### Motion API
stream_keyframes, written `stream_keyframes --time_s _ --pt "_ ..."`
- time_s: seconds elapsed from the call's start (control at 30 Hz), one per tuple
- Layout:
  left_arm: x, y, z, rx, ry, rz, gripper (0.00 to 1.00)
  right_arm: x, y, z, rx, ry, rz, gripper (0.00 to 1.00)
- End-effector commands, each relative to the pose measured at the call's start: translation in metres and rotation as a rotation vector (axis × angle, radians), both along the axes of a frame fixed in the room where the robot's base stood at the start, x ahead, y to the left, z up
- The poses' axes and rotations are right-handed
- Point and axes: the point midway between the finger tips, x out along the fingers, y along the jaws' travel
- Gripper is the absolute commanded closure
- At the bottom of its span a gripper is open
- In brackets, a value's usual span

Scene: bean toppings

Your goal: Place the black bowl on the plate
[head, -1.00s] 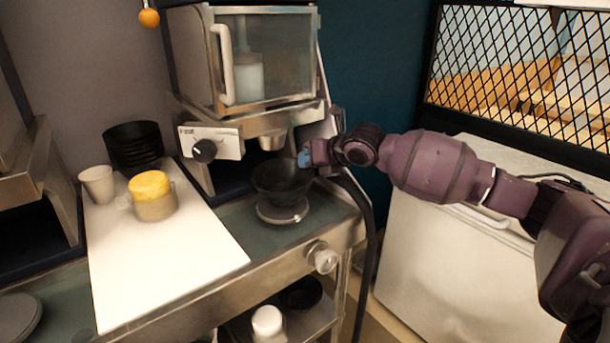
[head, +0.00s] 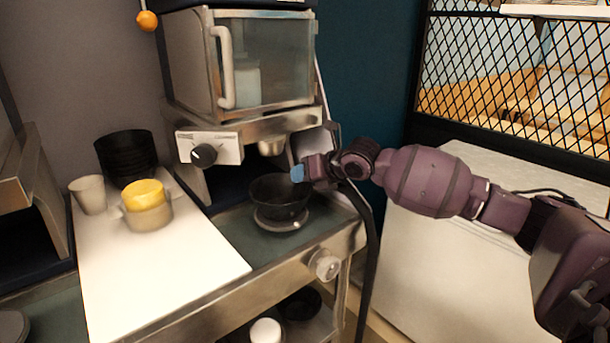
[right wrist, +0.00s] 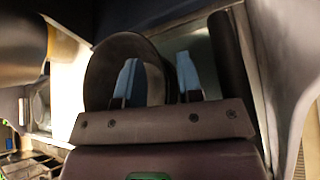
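The black bowl (head: 280,200) stands upright on the small round plate (head: 281,222) below the machine's spout and covers part of it. My right gripper (head: 298,174) is at the bowl's right rim, with one blue fingertip showing. In the right wrist view, the two blue fingers (right wrist: 157,78) are well apart. The dark bowl (right wrist: 98,75) lies under them, its rim passing between the fingers without a visible squeeze. My left gripper is not in view.
The machine (head: 245,60) with its dial and spout stands close behind the bowl. On the white board (head: 165,270) are a yellow-topped container (head: 147,212) and a white cup (head: 88,195). A stack of black bowls (head: 127,155) stands behind them.

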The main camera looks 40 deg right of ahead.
Motion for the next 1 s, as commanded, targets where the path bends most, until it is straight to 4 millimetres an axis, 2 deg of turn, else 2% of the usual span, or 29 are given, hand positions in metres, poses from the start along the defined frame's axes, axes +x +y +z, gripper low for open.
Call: stream_keyframes --time_s 0.27,0.8,1.0 --pt "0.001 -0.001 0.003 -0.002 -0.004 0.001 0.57 -0.009 -0.004 0.006 -0.002 -0.001 -0.001 0.66" --pt "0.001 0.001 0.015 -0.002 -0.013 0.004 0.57 -0.075 -0.024 0.047 -0.005 -0.001 -0.001 0.66" --pt "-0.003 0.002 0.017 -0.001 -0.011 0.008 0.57 -0.092 -0.028 0.056 -0.003 -0.001 -0.001 0.66"
